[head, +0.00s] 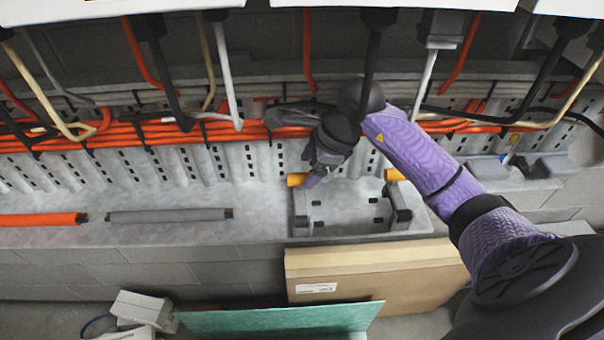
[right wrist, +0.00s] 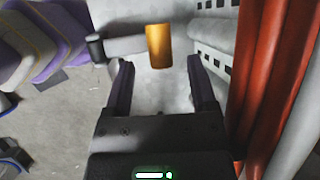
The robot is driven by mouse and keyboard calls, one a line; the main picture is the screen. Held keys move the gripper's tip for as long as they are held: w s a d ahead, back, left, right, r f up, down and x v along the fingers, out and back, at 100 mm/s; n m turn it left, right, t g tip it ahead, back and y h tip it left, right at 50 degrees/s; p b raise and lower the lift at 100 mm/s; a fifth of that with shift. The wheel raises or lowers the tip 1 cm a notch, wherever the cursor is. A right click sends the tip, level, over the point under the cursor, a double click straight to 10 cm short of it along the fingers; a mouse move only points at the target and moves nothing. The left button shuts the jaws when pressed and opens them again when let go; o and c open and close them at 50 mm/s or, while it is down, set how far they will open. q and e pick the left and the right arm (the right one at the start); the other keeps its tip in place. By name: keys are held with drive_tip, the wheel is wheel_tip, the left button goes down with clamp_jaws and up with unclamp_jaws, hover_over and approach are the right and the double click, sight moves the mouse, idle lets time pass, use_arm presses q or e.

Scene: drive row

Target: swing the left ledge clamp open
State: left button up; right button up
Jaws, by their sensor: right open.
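The left ledge clamp shows its yellow-orange handle (head: 296,179) at the left back of a grey tray (head: 345,228) on the ledge. In the right wrist view, this handle (right wrist: 159,46) sits on a grey arm (right wrist: 126,46) that runs left to a dark pivot (right wrist: 95,47). My right gripper (head: 314,179) is just right of the handle in the head view. In the wrist view its two fingers are apart, and the handle shows between and just beyond the tips (right wrist: 160,62); I cannot tell whether they touch it. A second yellow-orange handle (head: 394,175) is partly hidden by my right arm. My left gripper is not in view.
Orange cables (head: 200,130) run along the slotted wall behind the ledge, with black and white cables hanging in front. An orange rod (head: 40,219) and a grey rod (head: 168,215) lie at left. A cardboard box (head: 375,271) and a green panel (head: 280,320) stand below.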

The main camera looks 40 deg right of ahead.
sight(303, 175)
drive_tip(key=shift+x, duration=1.6)
clamp_jaws()
